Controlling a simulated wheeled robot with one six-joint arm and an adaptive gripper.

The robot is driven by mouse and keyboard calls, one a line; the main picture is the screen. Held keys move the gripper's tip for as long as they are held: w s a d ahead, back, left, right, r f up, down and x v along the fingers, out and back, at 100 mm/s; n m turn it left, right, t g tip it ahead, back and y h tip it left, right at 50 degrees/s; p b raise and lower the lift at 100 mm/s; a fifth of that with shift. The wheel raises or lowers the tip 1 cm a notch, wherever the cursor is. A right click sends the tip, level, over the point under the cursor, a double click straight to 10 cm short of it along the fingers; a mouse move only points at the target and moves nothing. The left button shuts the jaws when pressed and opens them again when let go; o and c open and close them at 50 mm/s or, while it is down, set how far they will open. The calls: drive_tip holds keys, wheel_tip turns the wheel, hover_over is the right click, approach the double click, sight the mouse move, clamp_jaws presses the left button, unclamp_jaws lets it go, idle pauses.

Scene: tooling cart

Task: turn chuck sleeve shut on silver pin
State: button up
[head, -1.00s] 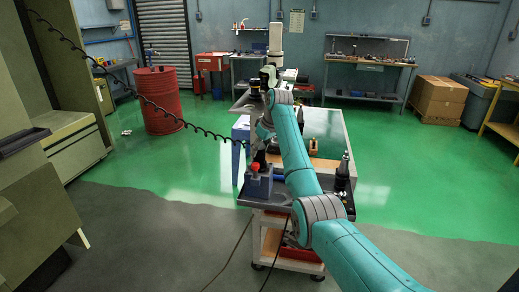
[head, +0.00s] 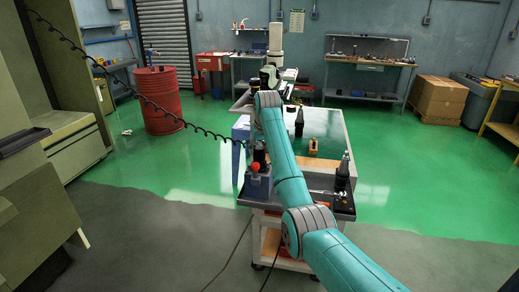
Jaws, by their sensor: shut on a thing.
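A blue-grey holding block (head: 259,186) with a red knob stands at the left of the cart top in the head view. The dark chuck sleeve (head: 260,156) rises above this block, small and partly covered by my arm. My gripper (head: 257,147) points down at the sleeve and is shut on it. Its fingers are dark and hard to tell from the sleeve. The silver pin cannot be made out at this size.
The grey cart tray (head: 322,207) also carries a black tapered tool holder (head: 342,174) at the right. Behind it, a table bears another black holder (head: 299,123) and a small orange-brown item (head: 314,146).

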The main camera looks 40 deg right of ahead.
drive_tip(key=shift+m+h, duration=0.4)
drive_tip(key=shift+m, duration=0.8)
drive_tip(key=shift+m+g, duration=0.3)
drive_tip(key=shift+g, duration=0.1)
drive_tip(key=o, duration=1.2)
drive_tip(key=shift+c, duration=0.2)
drive_tip(key=v, duration=1.2)
drive_tip(key=shift+s+a+f, duration=0.1)
drive_tip(key=shift+s, duration=0.05)
